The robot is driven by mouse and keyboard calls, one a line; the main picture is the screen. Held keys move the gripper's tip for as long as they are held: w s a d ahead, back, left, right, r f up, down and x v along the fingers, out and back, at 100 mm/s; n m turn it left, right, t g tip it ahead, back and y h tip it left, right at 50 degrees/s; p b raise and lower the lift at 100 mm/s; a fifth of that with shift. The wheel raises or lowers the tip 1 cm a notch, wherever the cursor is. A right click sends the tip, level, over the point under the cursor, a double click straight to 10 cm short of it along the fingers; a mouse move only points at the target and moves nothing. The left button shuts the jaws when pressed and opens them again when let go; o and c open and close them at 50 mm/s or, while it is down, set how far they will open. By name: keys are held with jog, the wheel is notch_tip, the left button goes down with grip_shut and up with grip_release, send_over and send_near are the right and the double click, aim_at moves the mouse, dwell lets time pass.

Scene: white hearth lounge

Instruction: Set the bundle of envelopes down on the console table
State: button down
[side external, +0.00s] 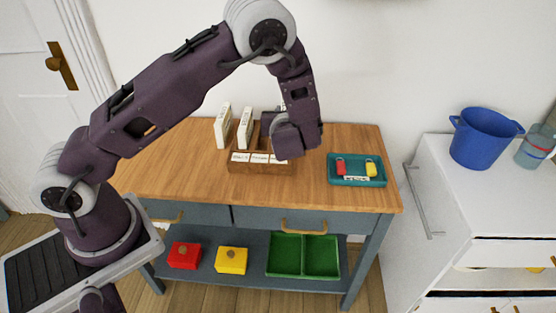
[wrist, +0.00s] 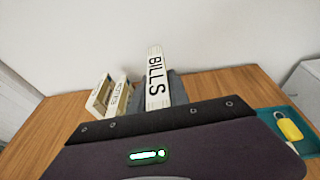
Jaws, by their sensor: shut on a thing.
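The console table (side external: 355,140) has a wooden top and a blue-grey frame. A wooden sorter (side external: 262,168) with white labels on its front stands on it. Two white envelope bundles (side external: 223,127) (side external: 245,128) stand upright at the sorter's left part; they also show in the wrist view (wrist: 110,97). My gripper (side external: 283,134) is low over the sorter's right part. In the wrist view my gripper (wrist: 168,93) is shut on an upright white bundle of envelopes marked BILLS (wrist: 156,77). My gripper hides its lower end, so I cannot tell whether it touches the sorter.
A teal tray (side external: 334,180) with a red and a yellow key tag is on the tabletop's right. The front left top is clear. A red box (side external: 184,256), a yellow box (side external: 231,261) and a green divided tray (side external: 304,236) sit on the lower shelf. A white cabinet (side external: 425,160) stands right.

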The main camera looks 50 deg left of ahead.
jog(key=s+d+r, duration=0.2)
jog(key=s+d, duration=0.5)
jog(key=s, duration=0.3)
jog(key=w+a+f, duration=0.1)
jog(key=w, duration=0.1)
jog(key=w+a+f+m+t+h, duration=0.1)
jog(key=w+a, duration=0.1)
jog(key=w+a+m+h, duration=0.1)
jog(key=w, duration=0.2)
jog(key=shift+a+f+t, duration=0.35)
jog(key=shift+f+t, duration=0.05)
jog(key=w+a+n+g+y, duration=0.1)
jog(key=w+a, duration=0.7)
jog(key=a, duration=0.1)
jog(key=shift+a+y, duration=0.3)
jog(key=shift+a, duration=0.05)
jog(key=shift+f, duration=0.2)
notch_tip(320, 180, down, 9)
jog(key=shift+f, duration=0.15)
jog(key=shift+f, duration=0.15)
